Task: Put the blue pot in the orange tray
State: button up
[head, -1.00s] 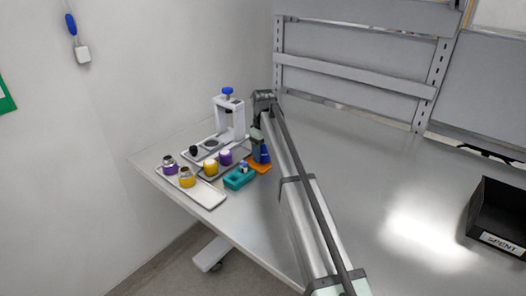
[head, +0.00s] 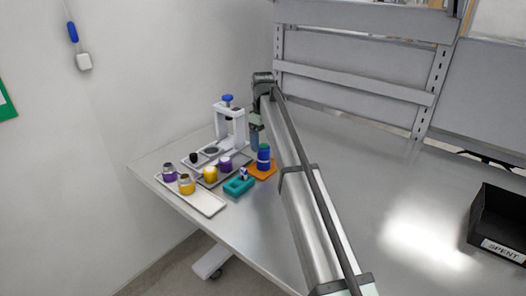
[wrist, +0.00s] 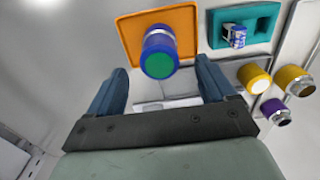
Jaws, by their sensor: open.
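The blue pot (head: 264,154) stands upright on the orange tray (head: 262,173) in the head view. In the wrist view the blue pot (wrist: 160,54), with a green end and a silver band, is on the orange tray (wrist: 128,32). My gripper (wrist: 160,68) is open, its two blue-grey fingers apart with nothing gripped between them. In the head view my gripper (head: 255,142) is just left of and behind the pot, apart from it.
A teal holder (head: 239,187) with a small item in it stands in front of the orange tray. Purple and yellow pots stand on grey and white trays to the left. A white press (head: 238,128) stands behind. A black bin (head: 497,222) marked SPENT is at right; the table between is clear.

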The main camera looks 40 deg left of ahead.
jog(key=shift+r, duration=2.1)
